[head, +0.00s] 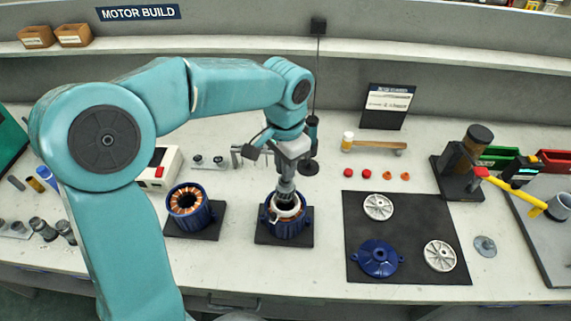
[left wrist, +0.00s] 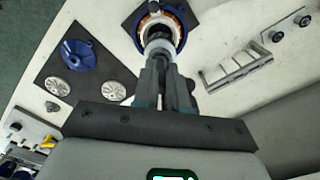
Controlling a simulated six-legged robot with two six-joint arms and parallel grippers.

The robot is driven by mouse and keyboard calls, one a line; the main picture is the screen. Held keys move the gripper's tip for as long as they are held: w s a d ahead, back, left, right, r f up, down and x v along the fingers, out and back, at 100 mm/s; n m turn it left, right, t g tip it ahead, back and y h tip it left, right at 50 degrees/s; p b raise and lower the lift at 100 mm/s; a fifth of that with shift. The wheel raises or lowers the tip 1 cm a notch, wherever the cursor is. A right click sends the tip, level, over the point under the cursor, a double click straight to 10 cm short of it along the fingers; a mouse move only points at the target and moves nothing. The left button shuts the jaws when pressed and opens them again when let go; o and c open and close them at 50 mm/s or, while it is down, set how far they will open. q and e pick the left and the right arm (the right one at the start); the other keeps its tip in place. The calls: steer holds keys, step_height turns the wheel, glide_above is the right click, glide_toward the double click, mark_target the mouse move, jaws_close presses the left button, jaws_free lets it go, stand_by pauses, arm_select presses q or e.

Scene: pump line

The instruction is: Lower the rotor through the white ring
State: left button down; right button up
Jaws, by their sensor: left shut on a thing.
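My left gripper (head: 287,184) is shut on the rotor, upright above the right-hand blue motor housing (head: 287,231). The rotor shows in the left wrist view as a grey cylinder (left wrist: 158,44) between the fingers. The white ring (head: 284,212) sits on top of this housing, with copper windings around it. The rotor's lower end is at the ring's opening in the head view; how deep it reaches is hidden. The housing also shows in the left wrist view (left wrist: 180,30). My right gripper is in neither view.
A second blue housing with copper windings (head: 189,215) stands close on the left. A dark mat (head: 405,222) on the right holds a blue end cover (head: 379,259) and two silver discs. A mallet (head: 374,146) and red caps lie behind it.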

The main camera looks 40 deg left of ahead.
mark_target(285, 186)
arm_select(q)
steer(key=shift+f+b, duration=0.75)
steer(key=shift+f, duration=0.25)
stand_by(0.7)
steer(key=shift+f+b, duration=0.3)
steer(key=shift+f, duration=0.45)
steer(key=shift+f+b, duration=1.6)
steer(key=shift+f, duration=0.15)
steer(key=c, duration=0.8)
jaws_free()
steer(key=shift+c, duration=0.2)
